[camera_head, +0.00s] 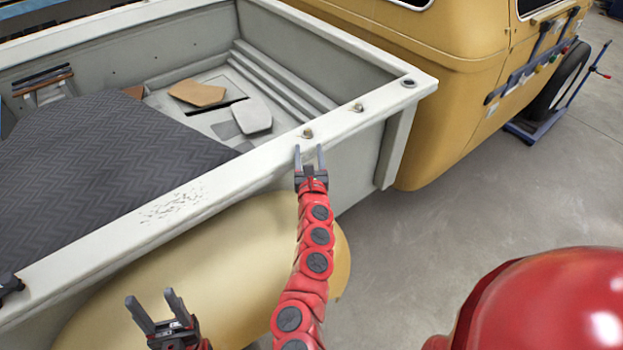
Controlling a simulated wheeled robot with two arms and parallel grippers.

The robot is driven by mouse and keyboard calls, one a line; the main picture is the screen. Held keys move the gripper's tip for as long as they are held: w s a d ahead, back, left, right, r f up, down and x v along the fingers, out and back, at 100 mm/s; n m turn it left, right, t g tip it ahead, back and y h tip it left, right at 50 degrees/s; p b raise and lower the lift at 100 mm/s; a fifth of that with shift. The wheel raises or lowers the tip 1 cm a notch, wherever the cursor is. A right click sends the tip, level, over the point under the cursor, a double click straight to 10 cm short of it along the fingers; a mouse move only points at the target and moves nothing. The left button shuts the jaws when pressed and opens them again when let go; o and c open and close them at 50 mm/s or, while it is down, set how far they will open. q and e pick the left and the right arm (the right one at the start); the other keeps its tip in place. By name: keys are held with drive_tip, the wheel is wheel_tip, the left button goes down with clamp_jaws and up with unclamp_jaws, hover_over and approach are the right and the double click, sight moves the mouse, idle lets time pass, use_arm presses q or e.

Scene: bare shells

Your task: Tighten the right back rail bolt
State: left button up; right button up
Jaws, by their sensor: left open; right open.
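A pale grey truck bed's near rail (227,185) runs diagonally across the head view. Two small bolts sit on its top: a nearer bolt (307,133) and another bolt (357,107) further toward the cab. I cannot tell how tight either is. My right gripper (309,150) is open and empty, with its fingertips at the rail's outer edge, just short of the nearer bolt in the picture. Contact cannot be told. My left gripper (154,306) is open and empty, low in front of the yellow fender, well away from both bolts.
A round fitting (408,83) sits at the rail's cab-end corner. A dark ridged mat (110,150), a brown piece (197,92) and a grey piece (251,116) lie in the bed. The yellow fender (220,265) bulges below the rail.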

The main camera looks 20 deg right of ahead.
drive_tip(key=v, duration=1)
drive_tip(key=shift+s, duration=0.25)
